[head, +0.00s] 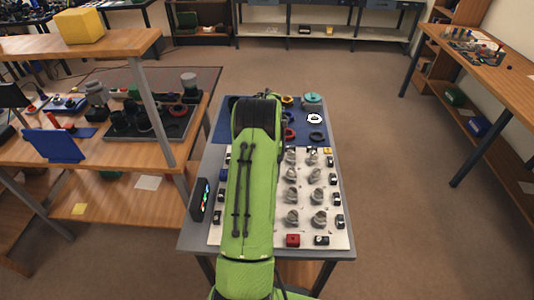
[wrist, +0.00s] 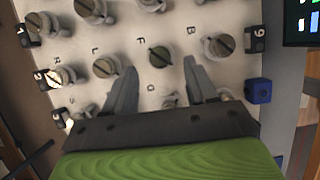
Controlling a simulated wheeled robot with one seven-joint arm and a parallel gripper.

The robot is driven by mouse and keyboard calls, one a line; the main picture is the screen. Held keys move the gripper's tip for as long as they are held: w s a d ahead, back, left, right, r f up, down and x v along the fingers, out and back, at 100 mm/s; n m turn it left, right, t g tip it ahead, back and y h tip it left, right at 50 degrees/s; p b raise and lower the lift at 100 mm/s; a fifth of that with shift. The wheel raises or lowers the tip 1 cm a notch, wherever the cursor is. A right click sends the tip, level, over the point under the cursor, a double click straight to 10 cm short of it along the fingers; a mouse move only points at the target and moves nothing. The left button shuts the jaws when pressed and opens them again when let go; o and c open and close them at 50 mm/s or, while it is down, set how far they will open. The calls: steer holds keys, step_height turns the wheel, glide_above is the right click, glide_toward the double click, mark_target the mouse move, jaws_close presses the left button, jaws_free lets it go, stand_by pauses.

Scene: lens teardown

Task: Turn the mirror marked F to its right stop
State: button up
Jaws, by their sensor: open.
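The mirror marked F (wrist: 160,56) is a round grey knob-like piece with a dark slotted face on the white board (wrist: 183,15), in the wrist view. In the picture the mirror lies between the fingertip lines, slightly beyond the tips. I cannot tell whether either finger touches it. The slot on its face runs at a slant. In the head view my green arm covers that part of the board and hides my gripper.
Similar mirrors stand close by, those near B (wrist: 218,46) and L (wrist: 105,67) on either side. A blue block (wrist: 258,91) sits at the board's right edge. A dark display box (head: 200,199) stands on the grey table (head: 193,238) left of the board.

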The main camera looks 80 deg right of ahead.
steer(key=s+p+v, duration=0.1)
steer(key=p+v, duration=0.1)
steer(key=v, duration=0.9)
steer(key=shift+w+r+p, duration=0.4)
steer(key=shift+w, duration=0.1)
steer(key=shift+d, duration=0.1)
